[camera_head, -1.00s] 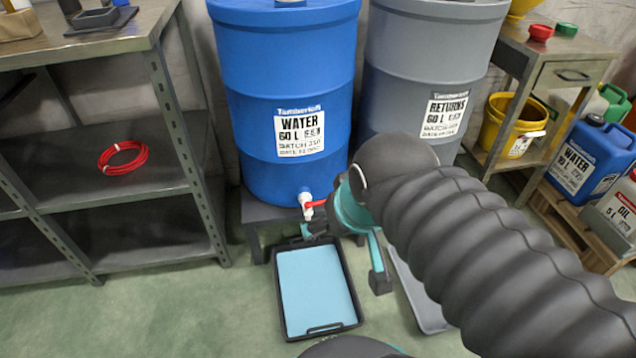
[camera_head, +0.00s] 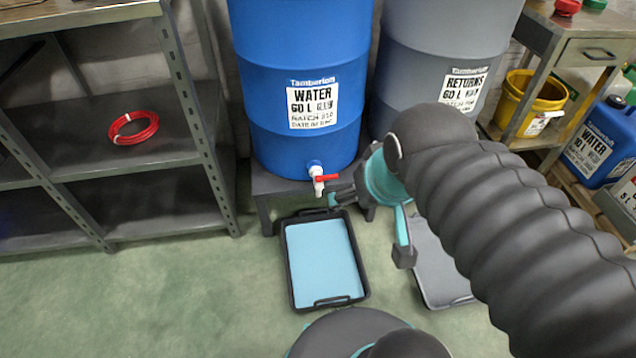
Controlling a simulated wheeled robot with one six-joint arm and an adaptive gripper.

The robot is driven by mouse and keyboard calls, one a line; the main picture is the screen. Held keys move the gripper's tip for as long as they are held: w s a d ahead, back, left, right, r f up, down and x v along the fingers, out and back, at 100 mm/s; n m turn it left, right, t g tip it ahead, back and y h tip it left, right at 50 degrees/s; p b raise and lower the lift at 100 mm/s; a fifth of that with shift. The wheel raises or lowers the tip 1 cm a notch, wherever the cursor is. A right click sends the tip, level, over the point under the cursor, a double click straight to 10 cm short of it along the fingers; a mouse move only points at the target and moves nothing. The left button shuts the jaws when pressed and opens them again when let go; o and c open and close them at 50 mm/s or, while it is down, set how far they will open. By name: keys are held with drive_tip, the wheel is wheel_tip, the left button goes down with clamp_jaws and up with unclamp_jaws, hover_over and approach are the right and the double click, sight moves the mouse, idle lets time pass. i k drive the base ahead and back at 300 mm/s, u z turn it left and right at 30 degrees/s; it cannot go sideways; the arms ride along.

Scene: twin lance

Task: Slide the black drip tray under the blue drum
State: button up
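The black drip tray (camera_head: 287,267) lies flat on the floor, with a flat light-blue surface inside. Its back edge is at the front of the low dark stand (camera_head: 264,184), below the tap; its front part sticks out. The blue drum (camera_head: 300,60), labelled WATER, stands on that stand. Its white tap (camera_head: 317,180) has a red lever pointing right. My gripper (camera_head: 338,194) is just right of the tap, near the tray's back right corner in the picture. I cannot tell whether it touches either. Its fingers are small and partly overlapped, so their opening is unclear.
A grey drum (camera_head: 425,65), labelled RETURNS, stands to the right, with a grey tray (camera_head: 440,285) on the floor before it, partly behind my arm. A metal shelf (camera_head: 130,170) with a red coil (camera_head: 133,127) stands left. The floor (camera_head: 170,300) left of the black tray is clear.

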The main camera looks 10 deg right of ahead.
sight(325, 268)
drive_tip(key=u, duration=1.2)
drive_tip(key=k, duration=0.8)
drive_tip(key=z, duration=1.75)
